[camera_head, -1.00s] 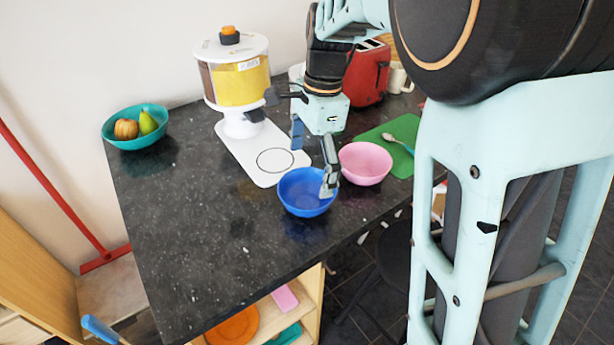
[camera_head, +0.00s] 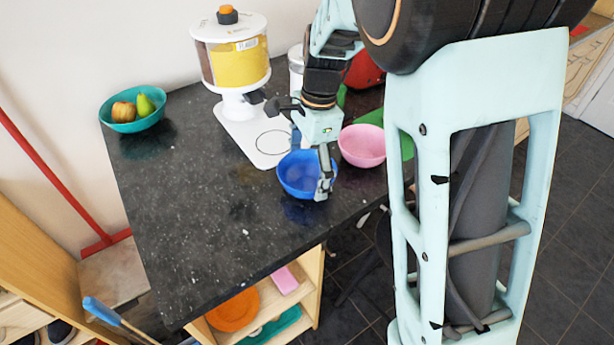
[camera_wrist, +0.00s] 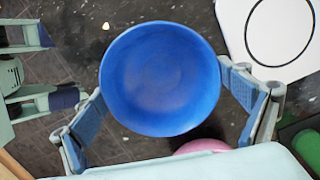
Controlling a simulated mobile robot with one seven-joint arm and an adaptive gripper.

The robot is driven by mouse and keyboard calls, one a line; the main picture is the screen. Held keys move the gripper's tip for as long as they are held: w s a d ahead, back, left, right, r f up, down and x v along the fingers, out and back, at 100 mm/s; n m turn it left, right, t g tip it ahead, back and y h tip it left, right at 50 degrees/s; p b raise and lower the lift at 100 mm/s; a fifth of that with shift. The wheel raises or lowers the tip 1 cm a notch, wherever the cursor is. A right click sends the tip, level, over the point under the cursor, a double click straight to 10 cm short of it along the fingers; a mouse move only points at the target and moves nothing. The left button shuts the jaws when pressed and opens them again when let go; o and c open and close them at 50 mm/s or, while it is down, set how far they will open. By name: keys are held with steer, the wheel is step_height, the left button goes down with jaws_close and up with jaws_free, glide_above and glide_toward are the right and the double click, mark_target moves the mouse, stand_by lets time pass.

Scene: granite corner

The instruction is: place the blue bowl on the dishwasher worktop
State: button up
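The blue bowl (camera_head: 296,172) stands upright and empty on the dark speckled worktop (camera_head: 205,210), close to its front edge. It fills the middle of the wrist view (camera_wrist: 160,80). My gripper (camera_head: 309,168) is over the bowl, pointing down and spread wide. One finger is outside the bowl's front right wall and the other is at its back side. In the wrist view the fingers (camera_wrist: 165,100) stand on opposite sides of the rim; I cannot tell whether they touch it. I cannot make out a dishwasher in these views.
A pink bowl (camera_head: 362,146) stands close to the right of the blue bowl. A cereal dispenser (camera_head: 232,60) on a white base is behind. A teal fruit bowl (camera_head: 133,112) is at the back left. The worktop's left part is clear. Shelves are below.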

steer(key=c, duration=0.6)
steer(key=shift+r, duration=0.15)
